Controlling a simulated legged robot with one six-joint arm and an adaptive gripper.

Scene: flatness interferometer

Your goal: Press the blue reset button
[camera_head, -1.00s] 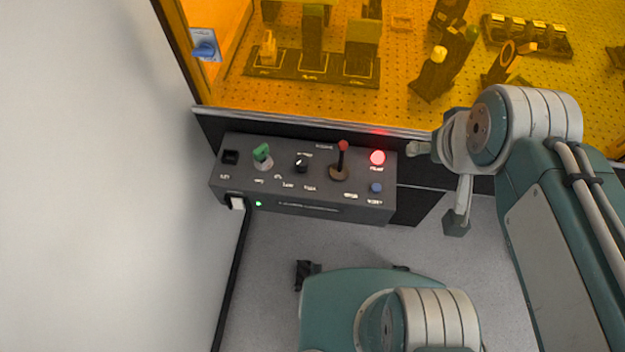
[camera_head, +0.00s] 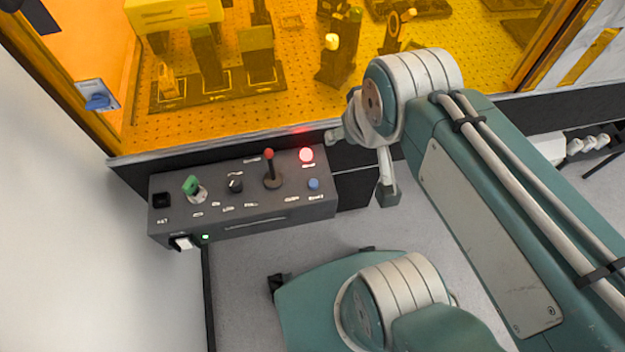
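The blue reset button (camera_head: 313,184) is a small round cap at the right end of a dark grey control box (camera_head: 262,221). A lit red round button (camera_head: 306,155) sits just above it. My gripper (camera_head: 362,166) is right of the box and apart from the blue button. One finger points left near the box's upper right corner and the other hangs down, so it looks open and empty. Nothing covers the blue button.
The box also carries a red-tipped lever (camera_head: 269,168), a black knob (camera_head: 235,186) and a green key switch (camera_head: 193,187). An amber-windowed enclosure (camera_head: 220,115) stands behind.

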